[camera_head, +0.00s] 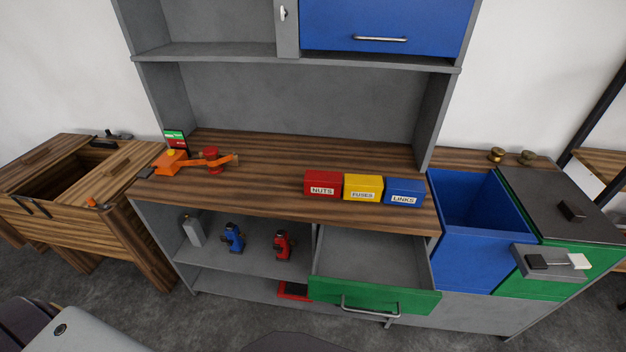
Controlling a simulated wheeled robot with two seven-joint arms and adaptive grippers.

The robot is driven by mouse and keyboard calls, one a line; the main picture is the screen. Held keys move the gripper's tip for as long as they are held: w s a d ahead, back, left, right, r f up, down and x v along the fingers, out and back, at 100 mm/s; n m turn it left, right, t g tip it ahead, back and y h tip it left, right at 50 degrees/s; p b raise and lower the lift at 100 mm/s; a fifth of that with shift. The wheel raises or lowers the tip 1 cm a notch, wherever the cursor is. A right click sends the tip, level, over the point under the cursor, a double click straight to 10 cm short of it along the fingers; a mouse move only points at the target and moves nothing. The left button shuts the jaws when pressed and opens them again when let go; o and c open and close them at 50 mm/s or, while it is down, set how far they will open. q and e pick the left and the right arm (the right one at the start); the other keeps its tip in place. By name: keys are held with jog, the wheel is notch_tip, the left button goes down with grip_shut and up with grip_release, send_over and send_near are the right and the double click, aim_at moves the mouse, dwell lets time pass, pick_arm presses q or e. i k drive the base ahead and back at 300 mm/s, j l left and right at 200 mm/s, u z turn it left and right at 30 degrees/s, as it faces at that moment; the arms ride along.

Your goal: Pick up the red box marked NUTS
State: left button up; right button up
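The red box marked NUTS (321,184) sits on the wooden counter (270,188) near its front edge. It is the leftmost of three boxes in a row. The yellow box marked FUSES (362,187) stands right beside it, and the blue box marked LINKS (404,191) is at the right end. Neither of my grippers shows in the head view.
An open, empty-looking drawer with a green front (375,297) juts out below the boxes. A blue open bin (478,205) stands to the right. An orange device (171,162) sits at the counter's left. Blue (232,238) and red (282,245) items stand on the shelf below.

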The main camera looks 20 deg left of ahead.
aim_at(327, 184)
jog(key=j+z, duration=0.25)
jog(key=j, duration=1.4)
